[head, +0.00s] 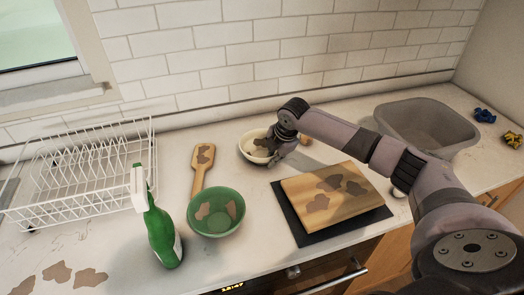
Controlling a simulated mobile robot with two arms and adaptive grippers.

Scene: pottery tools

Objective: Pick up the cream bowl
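The cream bowl (252,146) stands on the counter near the tiled wall, in the middle of the head view. Brownish patches show inside it. My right arm reaches in from the right, and my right gripper (273,154) is at the right side of the bowl, overlapping its right rim in the picture. The gripper is small and partly hidden by its own wrist, so I cannot tell whether its fingers are open, shut or touching the rim. The bowl appears upright on the counter. My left gripper is out of view.
A green bowl (216,224), a wooden paddle (199,165) and a green spray bottle (163,232) stand left of my arm. A cutting board (330,190) lies on a dark mat (307,232). A dish rack (75,208) is left, a grey basin (448,118) right.

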